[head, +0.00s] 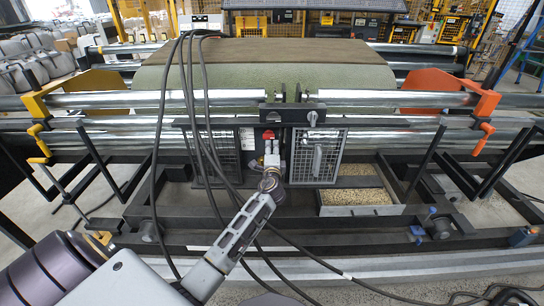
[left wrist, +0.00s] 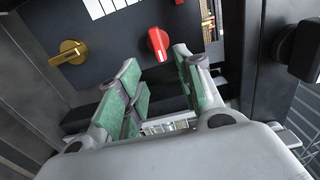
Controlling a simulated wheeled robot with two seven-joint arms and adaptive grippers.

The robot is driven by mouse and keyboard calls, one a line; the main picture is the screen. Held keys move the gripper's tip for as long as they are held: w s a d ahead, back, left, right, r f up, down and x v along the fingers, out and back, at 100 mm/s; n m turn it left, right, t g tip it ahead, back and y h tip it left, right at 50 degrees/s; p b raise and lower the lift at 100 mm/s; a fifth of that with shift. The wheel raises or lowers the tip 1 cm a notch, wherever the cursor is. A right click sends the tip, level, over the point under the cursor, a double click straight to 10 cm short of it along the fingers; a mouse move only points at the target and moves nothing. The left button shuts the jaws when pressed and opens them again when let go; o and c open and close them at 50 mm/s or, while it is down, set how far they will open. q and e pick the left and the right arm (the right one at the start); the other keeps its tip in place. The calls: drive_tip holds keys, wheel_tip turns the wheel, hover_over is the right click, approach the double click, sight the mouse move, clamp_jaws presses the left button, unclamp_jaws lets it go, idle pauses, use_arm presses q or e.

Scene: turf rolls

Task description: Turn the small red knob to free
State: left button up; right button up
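The small red knob (left wrist: 158,43) sits on a dark panel in the left wrist view, with a pale pointer mark on its face. My left gripper (left wrist: 156,62) is open, its green-padded fingers on either side of the line to the knob. The knob shows just beyond the fingertips, and I cannot tell whether either finger touches it. In the head view my left gripper (head: 271,153) reaches up to the panel at the middle of the machine. A red spot (head: 268,134) shows just above its fingers, too small to read. My right gripper is not in view.
A yellow knob (left wrist: 68,53) is left of the red one on the panel. A black handle (left wrist: 298,50) stands out at the right. Mesh doors (head: 318,157) flank the panel, steel rollers (head: 400,98) run above, and dark cables hang before the machine.

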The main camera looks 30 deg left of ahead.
use_arm(q)
drive_tip(key=shift+v, duration=1.75)
